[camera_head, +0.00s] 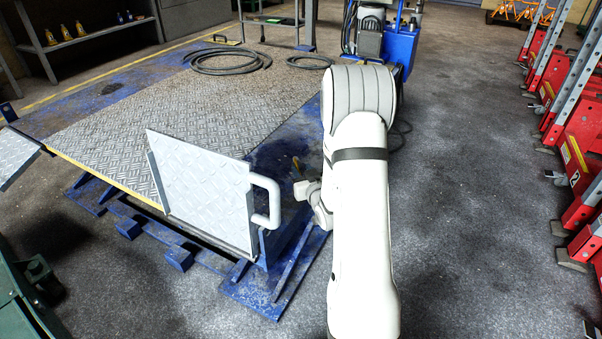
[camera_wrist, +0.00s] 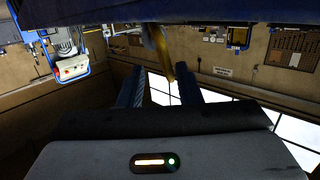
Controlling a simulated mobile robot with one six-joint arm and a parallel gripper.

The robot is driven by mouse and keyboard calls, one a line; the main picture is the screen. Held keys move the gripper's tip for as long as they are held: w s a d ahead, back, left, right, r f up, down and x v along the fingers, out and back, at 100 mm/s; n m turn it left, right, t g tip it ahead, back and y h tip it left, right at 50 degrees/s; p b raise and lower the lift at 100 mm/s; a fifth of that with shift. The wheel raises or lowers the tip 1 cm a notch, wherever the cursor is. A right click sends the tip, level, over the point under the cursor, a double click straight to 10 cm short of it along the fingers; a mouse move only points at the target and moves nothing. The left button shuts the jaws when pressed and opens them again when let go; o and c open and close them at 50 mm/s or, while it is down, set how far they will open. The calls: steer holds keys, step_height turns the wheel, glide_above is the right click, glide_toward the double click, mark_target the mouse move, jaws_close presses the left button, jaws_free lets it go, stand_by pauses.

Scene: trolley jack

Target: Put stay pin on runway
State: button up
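The runway is a checker-plate deck (camera_head: 200,105) on a blue lift frame. A lighter flap (camera_head: 200,190) with a handle stands tilted up at its near end. My gripper (camera_head: 299,172) is low beside the blue frame, right of the flap, partly hidden by my arm. In the wrist view my gripper's two blue fingers (camera_wrist: 158,76) stand apart, with a gap between them. A blurred yellow piece (camera_wrist: 157,45), perhaps the stay pin, shows between and beyond the fingertips; I cannot tell whether it touches one. A small yellowish bit also shows near my gripper in the head view (camera_head: 296,163).
Coiled hoses (camera_head: 228,60) lie on the far part of the deck. A blue machine (camera_head: 400,45) stands behind my arm. Red stands (camera_head: 580,150) line the right side. Grey floor (camera_head: 470,200) between them and my arm is clear.

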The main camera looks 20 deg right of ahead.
steer(key=shift+s+r+p, duration=0.85)
steer(key=shift+s+p, duration=1.4)
steer(key=shift+s, duration=3.7)
steer(key=s+a+r+n+g+p, duration=0.1)
steer(key=a+r+g+p, duration=0.3)
steer(key=r+p, duration=0.6)
steer(key=s+a+r+g+p, duration=0.1)
steer(key=a+r+g+p, duration=0.45)
steer(key=r, duration=0.95)
steer(key=s+a+r+g+p, duration=0.2)
steer(key=s+a+r+p, duration=0.2)
steer(key=s+r, duration=0.5)
steer(key=s+a+r+g+y+p, duration=0.1)
steer(key=s+a+r+p, duration=0.3)
steer(key=s+r+p, duration=0.5)
step_height(320, 180, up, 2)
steer(key=shift+s+g, duration=0.15)
steer(key=shift+g, duration=0.6)
